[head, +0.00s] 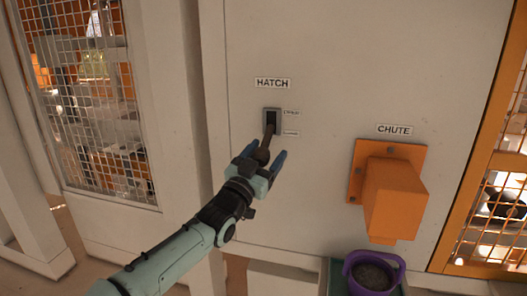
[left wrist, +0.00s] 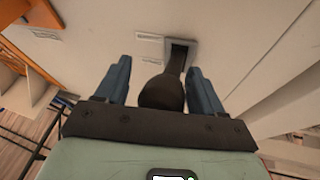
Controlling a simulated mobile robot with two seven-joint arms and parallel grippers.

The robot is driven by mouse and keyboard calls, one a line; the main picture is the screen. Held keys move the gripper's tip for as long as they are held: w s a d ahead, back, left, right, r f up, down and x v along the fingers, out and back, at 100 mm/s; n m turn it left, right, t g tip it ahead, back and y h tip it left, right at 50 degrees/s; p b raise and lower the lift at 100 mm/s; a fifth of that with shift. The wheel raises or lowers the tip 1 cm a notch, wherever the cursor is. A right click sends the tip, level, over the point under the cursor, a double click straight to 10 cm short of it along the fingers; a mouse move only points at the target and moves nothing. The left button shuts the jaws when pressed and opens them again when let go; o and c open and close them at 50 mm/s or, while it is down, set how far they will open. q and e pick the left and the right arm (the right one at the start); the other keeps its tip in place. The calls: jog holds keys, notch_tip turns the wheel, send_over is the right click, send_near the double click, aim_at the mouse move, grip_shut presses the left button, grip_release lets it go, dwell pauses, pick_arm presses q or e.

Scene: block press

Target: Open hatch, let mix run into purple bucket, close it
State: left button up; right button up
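The hatch lever comes out of a grey slot plate (head: 272,121) under the HATCH sign and slants downward to a dark round knob (head: 262,155). My left gripper (head: 264,160) is open, with its blue fingers on either side of the knob. In the left wrist view the knob (left wrist: 162,93) sits between the fingers, with gaps on both sides. The orange chute (head: 394,198) sticks out of the wall at the right. The purple bucket (head: 353,268) stands below it, with dark grey grainy stuff inside. My right gripper is not in view.
Two small labels (head: 291,133) beside the slot are too small to read. A CHUTE sign (head: 394,130) is above the chute. Mesh panels (head: 95,95) flank the pale wall on both sides. The bucket stands on something green (head: 338,280). The wall between lever and chute is clear.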

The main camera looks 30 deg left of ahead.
pick_arm(q)
jog(key=shift+r, duration=0.25)
jog(key=shift+s+a, duration=0.1)
jog(key=shift+s, duration=0.15)
jog(key=v, duration=0.7)
jog(key=shift+b, duration=0.3)
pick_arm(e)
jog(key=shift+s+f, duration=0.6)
pick_arm(q)
jog(key=shift+f, duration=0.1)
